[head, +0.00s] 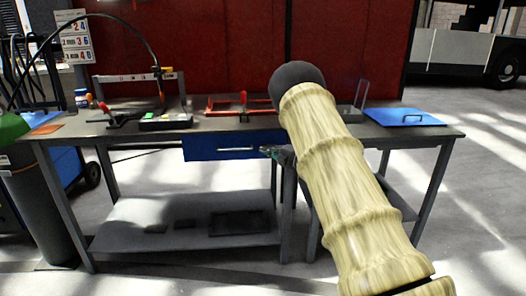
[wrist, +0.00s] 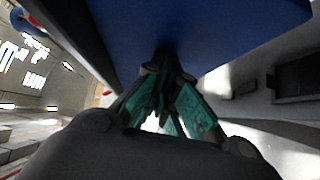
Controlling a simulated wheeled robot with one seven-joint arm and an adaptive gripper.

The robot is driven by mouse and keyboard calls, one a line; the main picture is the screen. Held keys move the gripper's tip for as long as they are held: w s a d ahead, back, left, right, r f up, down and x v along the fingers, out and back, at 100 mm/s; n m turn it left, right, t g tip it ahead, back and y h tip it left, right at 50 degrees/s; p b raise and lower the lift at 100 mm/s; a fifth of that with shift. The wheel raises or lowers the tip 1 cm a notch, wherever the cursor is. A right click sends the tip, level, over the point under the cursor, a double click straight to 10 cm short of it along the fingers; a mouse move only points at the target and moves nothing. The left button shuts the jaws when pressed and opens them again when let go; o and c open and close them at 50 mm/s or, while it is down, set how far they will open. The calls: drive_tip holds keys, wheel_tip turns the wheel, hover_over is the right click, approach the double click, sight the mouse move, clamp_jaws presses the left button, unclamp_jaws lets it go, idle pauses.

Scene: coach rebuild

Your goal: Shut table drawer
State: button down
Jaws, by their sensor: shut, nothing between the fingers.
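The blue table drawer (head: 205,150) hangs under the front edge of the workbench, with a pale bar handle (head: 236,150) across its face. How far it stands out from the bench is hard to tell. My gripper (head: 268,151) is at the right part of the drawer front, right of the handle; my arm hides the area beyond it. In the wrist view the drawer (wrist: 215,25) is a broad blue surface overhead, and my shut, empty gripper (wrist: 164,75) with teal finger pads points up at it. Whether the tips touch it is unclear.
The workbench top (head: 345,131) carries a red tool (head: 240,104), a dark tray with small items (head: 165,121) and a blue panel with a handle (head: 403,117). The lower shelf (head: 185,212) holds flat dark items. The floor in front is clear.

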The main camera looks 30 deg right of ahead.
drive_tip(key=shift+w+d+r, duration=0.1)
drive_tip(key=shift+w+r, duration=0.1)
drive_tip(key=shift+r, duration=0.2)
drive_tip(key=shift+s+a+f, duration=0.1)
drive_tip(key=shift+s+a, duration=0.1)
drive_tip(key=s+a+p+v, duration=0.1)
drive_tip(key=a+v, duration=0.1)
drive_tip(key=v, duration=1.1)
drive_tip(key=shift+a+f+p, duration=0.25)
drive_tip(key=shift+a+p, duration=0.1)
drive_tip(key=shift+p, duration=0.05)
drive_tip(key=shift+w, duration=0.15)
